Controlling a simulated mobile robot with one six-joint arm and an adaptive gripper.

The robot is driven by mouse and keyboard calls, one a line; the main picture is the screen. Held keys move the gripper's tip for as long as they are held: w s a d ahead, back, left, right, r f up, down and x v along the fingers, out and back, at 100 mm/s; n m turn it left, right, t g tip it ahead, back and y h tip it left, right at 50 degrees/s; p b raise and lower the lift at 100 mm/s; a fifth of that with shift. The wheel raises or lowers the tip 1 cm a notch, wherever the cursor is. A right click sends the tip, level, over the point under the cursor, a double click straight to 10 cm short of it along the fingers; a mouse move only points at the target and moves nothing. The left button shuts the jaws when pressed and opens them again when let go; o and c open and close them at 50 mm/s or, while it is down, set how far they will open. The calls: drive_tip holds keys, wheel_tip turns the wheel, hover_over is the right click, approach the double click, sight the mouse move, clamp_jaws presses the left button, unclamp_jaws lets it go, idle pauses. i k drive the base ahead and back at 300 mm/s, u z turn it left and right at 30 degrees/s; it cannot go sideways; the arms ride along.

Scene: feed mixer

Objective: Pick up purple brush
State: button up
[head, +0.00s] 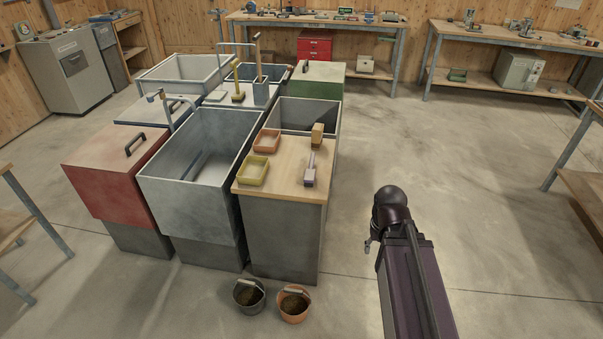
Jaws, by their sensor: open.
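The purple brush (310,174) lies on the light wooden top of the grey cabinet, near its right edge. Its pale handle points away from me and its purple head is nearer the front edge. My arm rises at the right over the open floor. My gripper (369,243) shows only as a small part at the left of the arm's dark end. It is open, well apart from the brush, to the right of and lower in the picture than the wooden top. The rest of the gripper is hidden behind my arm.
Two buckets, dark (248,295) and orange (294,304), stand in front. Floor to the right is clear.

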sight(309, 176)
drive_tip(key=u, duration=0.2)
drive_tip(key=i, duration=0.9)
drive_tip(key=z, duration=0.3)
